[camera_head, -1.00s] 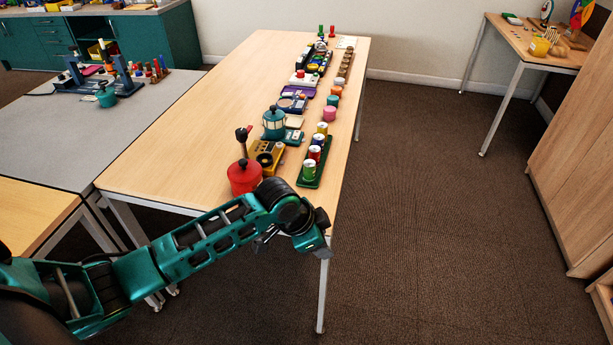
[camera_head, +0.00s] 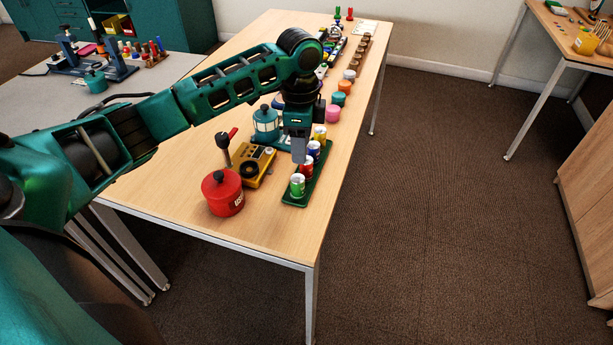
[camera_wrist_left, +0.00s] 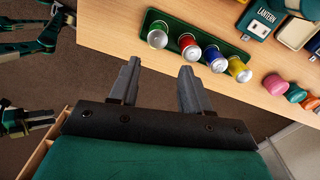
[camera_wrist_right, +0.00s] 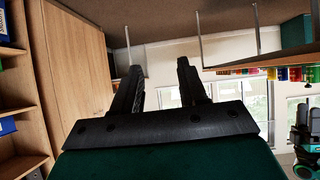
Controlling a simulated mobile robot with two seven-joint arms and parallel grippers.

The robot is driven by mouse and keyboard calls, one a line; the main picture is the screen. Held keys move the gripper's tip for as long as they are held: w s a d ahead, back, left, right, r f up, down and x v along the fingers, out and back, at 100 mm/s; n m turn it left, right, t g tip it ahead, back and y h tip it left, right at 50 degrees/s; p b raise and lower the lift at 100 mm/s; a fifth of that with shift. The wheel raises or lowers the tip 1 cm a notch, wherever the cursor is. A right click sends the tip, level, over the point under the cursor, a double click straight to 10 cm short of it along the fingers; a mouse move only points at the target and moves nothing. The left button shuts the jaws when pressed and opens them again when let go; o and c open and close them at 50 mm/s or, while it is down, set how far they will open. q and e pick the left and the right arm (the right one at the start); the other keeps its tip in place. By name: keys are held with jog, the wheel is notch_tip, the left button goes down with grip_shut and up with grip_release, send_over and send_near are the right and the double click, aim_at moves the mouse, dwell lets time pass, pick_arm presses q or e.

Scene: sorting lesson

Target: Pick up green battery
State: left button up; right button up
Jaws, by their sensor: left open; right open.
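The green battery (camera_head: 297,186) stands upright at the near end of a dark green tray (camera_head: 314,187) on the wooden table. It also shows in the left wrist view (camera_wrist_left: 158,36), at the left end of the row. Red (camera_head: 306,167), blue (camera_head: 313,151) and yellow (camera_head: 320,133) batteries stand behind it in the same tray. My left gripper (camera_head: 299,158) is open and empty above the tray, pointing down, close to the red and green batteries in the head view.
A red pot (camera_head: 223,193) and a yellow device (camera_head: 252,166) stand left of the tray. A teal lantern (camera_head: 266,124) is behind them. Pink (camera_head: 333,112) and other coloured tubs continue behind the tray. The table's near-left surface is bare.

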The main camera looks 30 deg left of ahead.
aim_at(298, 177)
pick_arm(q)
jog(key=f, duration=0.4)
jog(key=f+b, duration=0.1)
jog(key=f, duration=0.1)
jog(key=shift+s+f, duration=0.25)
jog(key=shift+f, duration=0.1)
jog(key=f, duration=0.2)
jog(key=f+b, duration=0.1)
jog(key=f, duration=0.2)
jog(key=shift+s+a, duration=0.2)
jog(key=shift+f, duration=0.25)
pick_arm(e)
jog(key=shift+s+a+f, duration=0.2)
jog(key=shift+a+f, duration=0.25)
jog(key=shift+f, duration=0.2)
pick_arm(q)
grip_shut()
pick_arm(e)
jog(key=shift+s+d+f, duration=0.1)
jog(key=shift+d+f, duration=0.1)
pick_arm(q)
jog(key=shift+r, duration=0.2)
